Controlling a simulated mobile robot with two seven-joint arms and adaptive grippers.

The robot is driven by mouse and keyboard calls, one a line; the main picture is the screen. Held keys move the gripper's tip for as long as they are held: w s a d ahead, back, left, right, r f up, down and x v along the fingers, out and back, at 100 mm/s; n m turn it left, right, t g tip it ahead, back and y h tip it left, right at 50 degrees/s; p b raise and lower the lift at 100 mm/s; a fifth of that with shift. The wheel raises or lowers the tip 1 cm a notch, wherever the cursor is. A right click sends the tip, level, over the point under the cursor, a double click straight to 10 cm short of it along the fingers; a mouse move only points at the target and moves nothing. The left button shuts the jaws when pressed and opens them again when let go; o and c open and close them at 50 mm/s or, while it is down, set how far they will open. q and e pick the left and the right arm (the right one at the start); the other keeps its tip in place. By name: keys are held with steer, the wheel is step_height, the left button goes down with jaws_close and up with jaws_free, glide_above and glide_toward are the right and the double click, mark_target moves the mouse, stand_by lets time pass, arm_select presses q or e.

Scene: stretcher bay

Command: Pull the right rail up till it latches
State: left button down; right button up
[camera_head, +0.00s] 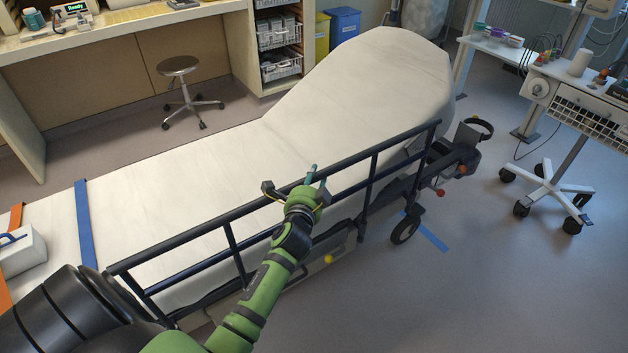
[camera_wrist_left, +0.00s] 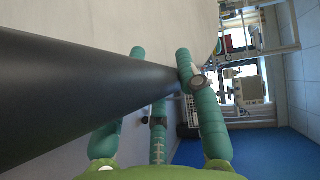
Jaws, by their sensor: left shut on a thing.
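The stretcher's near side rail (camera_head: 400,140) is a dark blue frame with a long top bar and upright posts. Its top bar runs along the near edge of the white mattress (camera_head: 200,180). My left gripper (camera_head: 302,188) is shut on the top bar near its middle. In the left wrist view the dark bar (camera_wrist_left: 70,95) passes between the green fingers of my left gripper (camera_wrist_left: 160,90). Whether the rail is latched cannot be told. My right gripper is not in view.
A yellow knob (camera_head: 328,259) and a red knob (camera_head: 440,192) sit low on the stretcher's near side. A wheeled equipment cart (camera_head: 585,100) stands at the right. A stool (camera_head: 180,90) stands beyond the stretcher. Floor at the lower right is clear.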

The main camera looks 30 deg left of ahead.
arm_select(q)
steer(key=shift+w+r+p, duration=0.15)
steer(key=shift+r+p, duration=0.4)
steer(key=shift+r, duration=0.9)
steer(key=c, duration=0.8)
jaws_free()
steer(key=shift+a, duration=0.1)
steer(key=shift+c, duration=0.2)
steer(key=shift+f, duration=0.15)
steer(key=shift+s+d, duration=0.3)
steer(key=shift+s, duration=0.1)
steer(key=v, duration=1.1)
steer(key=shift+s+f, duration=0.15)
steer(key=shift+a, duration=0.1)
